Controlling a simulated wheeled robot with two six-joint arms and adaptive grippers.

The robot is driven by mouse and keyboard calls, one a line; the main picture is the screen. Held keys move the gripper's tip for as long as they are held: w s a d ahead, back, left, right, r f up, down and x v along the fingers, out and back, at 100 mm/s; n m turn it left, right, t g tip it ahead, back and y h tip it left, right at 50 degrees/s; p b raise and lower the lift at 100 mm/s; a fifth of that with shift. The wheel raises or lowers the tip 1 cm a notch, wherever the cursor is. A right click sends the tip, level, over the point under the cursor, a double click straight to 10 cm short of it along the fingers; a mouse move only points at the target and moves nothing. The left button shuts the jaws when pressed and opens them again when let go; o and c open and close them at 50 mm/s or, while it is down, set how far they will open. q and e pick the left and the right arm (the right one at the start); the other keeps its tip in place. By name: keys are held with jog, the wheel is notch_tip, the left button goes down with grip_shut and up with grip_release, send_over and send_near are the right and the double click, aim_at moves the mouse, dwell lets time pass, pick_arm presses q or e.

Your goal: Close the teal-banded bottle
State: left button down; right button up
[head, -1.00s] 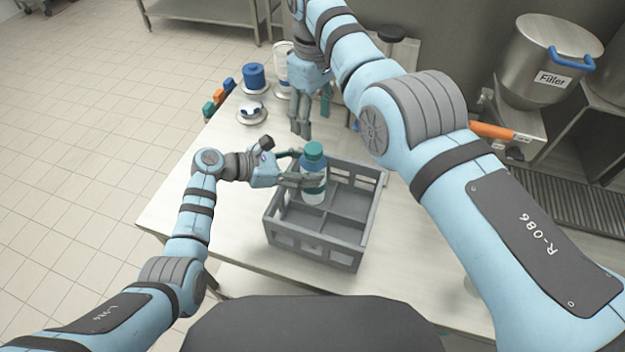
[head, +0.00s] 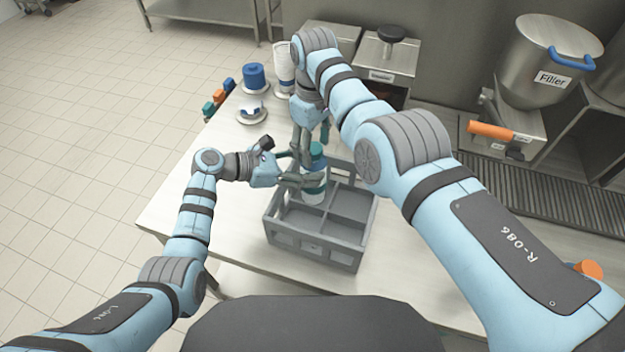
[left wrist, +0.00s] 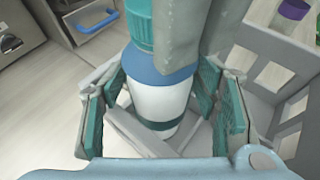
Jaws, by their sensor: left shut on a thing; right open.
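The teal-banded bottle (head: 313,192) is white with a blue shoulder and stands upright at the back left compartment of the grey crate (head: 311,246). The left wrist view shows its white body (left wrist: 158,100) and teal band. A teal cap (head: 317,150) is at the bottle's top, also in the left wrist view (left wrist: 139,22); I cannot tell how tight it is. My left gripper (head: 312,180) is shut around the bottle's body. My right gripper (head: 312,155) points down, open, with its fingers beside the cap. One finger partly hides the cap in the left wrist view.
Behind left stand a blue round item (head: 254,76), a white saucer (head: 251,112) with a small part and several coloured blocks (head: 218,97). The filler pot (head: 550,62) is at the right. The table's left front is clear.

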grip_shut()
jog(key=m, duration=0.5)
jog(key=shift+o, duration=0.5)
grip_release()
notch_tip(320, 180, up, 8)
jog(key=shift+f, duration=0.25)
pick_arm(q)
jog(key=c, duration=0.5)
grip_release()
